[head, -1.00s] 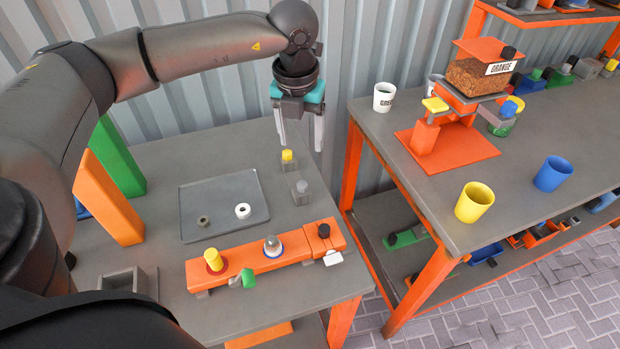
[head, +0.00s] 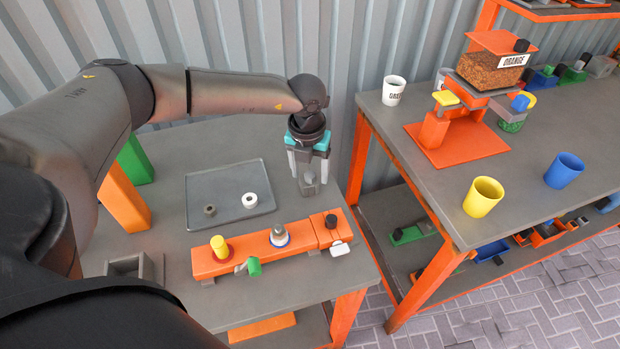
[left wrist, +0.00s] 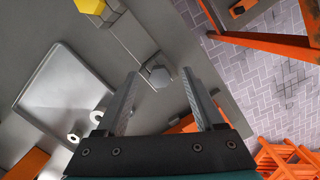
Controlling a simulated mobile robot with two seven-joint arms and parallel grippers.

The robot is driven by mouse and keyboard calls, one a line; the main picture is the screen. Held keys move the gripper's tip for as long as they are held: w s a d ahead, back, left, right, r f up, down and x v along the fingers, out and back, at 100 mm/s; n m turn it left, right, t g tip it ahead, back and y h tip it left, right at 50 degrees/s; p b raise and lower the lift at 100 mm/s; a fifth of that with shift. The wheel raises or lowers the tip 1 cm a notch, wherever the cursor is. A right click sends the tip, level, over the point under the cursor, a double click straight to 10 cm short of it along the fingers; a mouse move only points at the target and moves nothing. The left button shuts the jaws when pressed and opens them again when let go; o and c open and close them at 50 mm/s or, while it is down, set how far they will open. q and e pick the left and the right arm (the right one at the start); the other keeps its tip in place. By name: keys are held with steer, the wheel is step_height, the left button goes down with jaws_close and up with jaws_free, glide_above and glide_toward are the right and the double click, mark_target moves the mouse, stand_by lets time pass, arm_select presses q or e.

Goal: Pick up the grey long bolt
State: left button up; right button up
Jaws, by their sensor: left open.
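My left gripper (head: 308,172) points down over the bolt, open, with a finger on either side in the picture. I cannot tell whether a finger touches it. The left gripper (left wrist: 160,74) also shows in the left wrist view. A yellow hexagonal bolt head (left wrist: 90,5) is at the top of that view; in the head view the gripper hides it. My right gripper is not in view.
A grey tray (head: 225,183) with a white ring (head: 250,200) and a grey ring (head: 210,210) lies left of the gripper. An orange fixture (head: 205,263) with a yellow peg (head: 219,246) lies in front. A second table (head: 440,205) with cups stands right.

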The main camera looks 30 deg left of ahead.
arm_select(q)
jaws_close()
stand_by(0.6)
